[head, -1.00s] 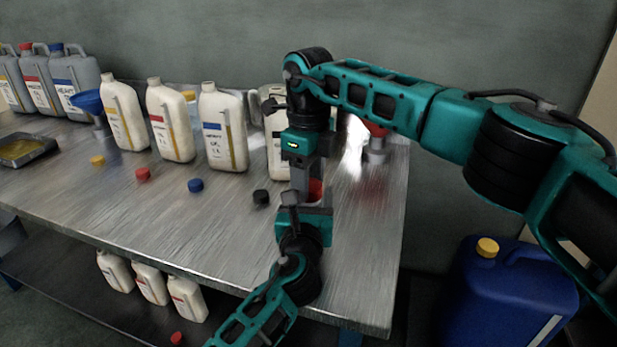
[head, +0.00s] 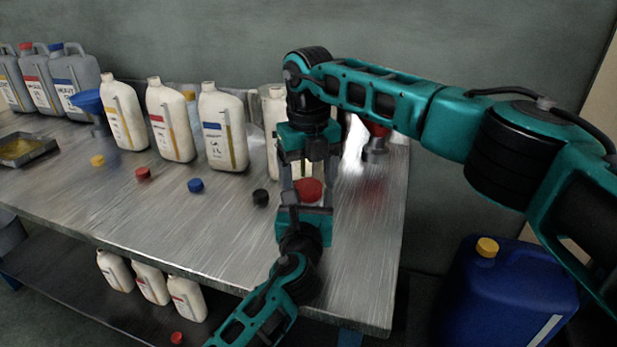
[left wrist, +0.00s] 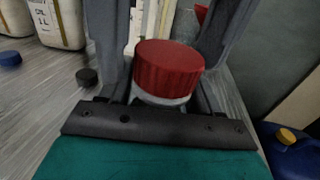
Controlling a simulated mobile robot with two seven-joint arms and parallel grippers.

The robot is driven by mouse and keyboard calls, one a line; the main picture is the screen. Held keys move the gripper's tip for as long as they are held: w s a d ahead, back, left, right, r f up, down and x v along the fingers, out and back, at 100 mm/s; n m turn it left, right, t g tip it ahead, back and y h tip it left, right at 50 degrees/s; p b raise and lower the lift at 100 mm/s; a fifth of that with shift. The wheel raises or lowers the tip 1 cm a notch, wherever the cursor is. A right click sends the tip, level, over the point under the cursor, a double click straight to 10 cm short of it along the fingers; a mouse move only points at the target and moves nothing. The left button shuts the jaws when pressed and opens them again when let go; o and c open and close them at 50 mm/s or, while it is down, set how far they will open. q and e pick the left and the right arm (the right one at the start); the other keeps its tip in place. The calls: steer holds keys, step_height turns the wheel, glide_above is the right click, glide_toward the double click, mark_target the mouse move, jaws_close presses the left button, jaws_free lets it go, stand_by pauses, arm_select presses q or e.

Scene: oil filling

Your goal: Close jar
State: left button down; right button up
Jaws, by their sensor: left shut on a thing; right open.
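The jar (left wrist: 160,99) stands on the metal table with a red lid (head: 308,189) on its top. The red lid also shows large in the left wrist view (left wrist: 169,68), level on the jar; how tightly it is screwed cannot be told. My left gripper (head: 306,207) is shut on the jar, one finger on each side, low from the front. My right gripper (head: 308,170) points down over the jar, its fingers spread apart around the lid's sides and not clamped on it. Most of the jar's body is hidden by the lid and grippers.
White oil bottles (head: 222,128) stand behind to the left, with loose yellow, red, blue (head: 196,185) and black caps (head: 261,197) in front. A red funnel (head: 376,131) stands behind right. A blue canister (head: 510,295) is beyond the table's right edge.

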steer(key=shift+r, duration=2.25)
steer(key=shift+r+n, duration=0.6)
steer(key=shift+r, duration=0.9)
steer(key=shift+c, duration=0.2)
steer(key=shift+f, duration=0.1)
steer(key=shift+f, duration=3.95)
steer(key=shift+c, duration=0.2)
